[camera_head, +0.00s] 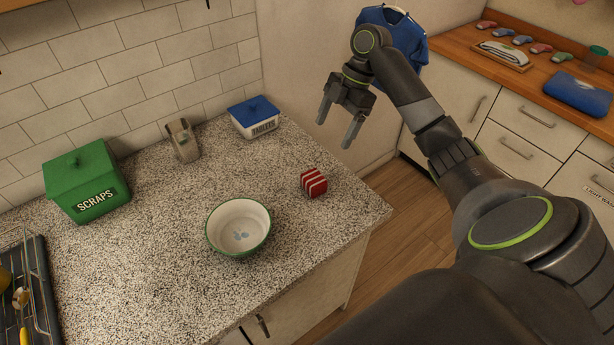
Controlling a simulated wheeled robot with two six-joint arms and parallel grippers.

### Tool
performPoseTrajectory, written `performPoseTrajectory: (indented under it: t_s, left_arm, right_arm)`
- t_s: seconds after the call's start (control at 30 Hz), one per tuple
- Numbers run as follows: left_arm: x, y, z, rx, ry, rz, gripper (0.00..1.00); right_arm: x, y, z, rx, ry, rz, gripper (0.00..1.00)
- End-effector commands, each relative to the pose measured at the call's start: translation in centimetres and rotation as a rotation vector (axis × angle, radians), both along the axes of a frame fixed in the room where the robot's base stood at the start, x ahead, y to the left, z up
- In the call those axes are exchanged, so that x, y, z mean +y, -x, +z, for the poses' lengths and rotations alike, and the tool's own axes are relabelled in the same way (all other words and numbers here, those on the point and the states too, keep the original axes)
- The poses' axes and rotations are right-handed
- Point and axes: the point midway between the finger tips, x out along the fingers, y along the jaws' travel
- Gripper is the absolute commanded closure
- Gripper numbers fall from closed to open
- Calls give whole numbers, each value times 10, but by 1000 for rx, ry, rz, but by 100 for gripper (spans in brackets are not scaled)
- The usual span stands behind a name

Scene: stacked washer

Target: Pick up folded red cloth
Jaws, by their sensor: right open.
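A small folded red cloth with white stripes (314,183) lies on the speckled countertop (160,240), near its right edge. My right gripper (334,130) is open and empty. In the picture it appears above the cloth and a little to its right, with its fingers pointing down and apart from the cloth. My left gripper is not in view.
A white bowl with a green rim (239,228) stands left of the cloth. A blue-lidded tablets box (254,118) and a green scraps bin (86,180) stand by the tiled wall. A rack (30,290) is at lower left. A wooden counter (540,75) is at upper right.

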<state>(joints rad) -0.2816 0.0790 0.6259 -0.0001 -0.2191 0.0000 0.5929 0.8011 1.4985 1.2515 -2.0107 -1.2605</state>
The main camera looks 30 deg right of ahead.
Motion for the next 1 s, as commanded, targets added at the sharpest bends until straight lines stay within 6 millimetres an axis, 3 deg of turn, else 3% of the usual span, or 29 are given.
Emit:
performPoseTrajectory:
  t_s: [0.1,0.33,0.5,0.7,1.0]
  left_arm:
    - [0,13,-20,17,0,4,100]
    - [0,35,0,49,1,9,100]
    - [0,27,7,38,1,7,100]
    - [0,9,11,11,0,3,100]
    - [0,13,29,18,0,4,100]
  right_arm:
    - [7,0,-24,2,-2,0,20]
    - [27,1,-62,7,-4,0,20]
    - [39,1,-91,4,-3,-2,20]
    - [43,0,-107,2,-1,-2,20]
    - [51,-5,-140,4,-3,-2,20]
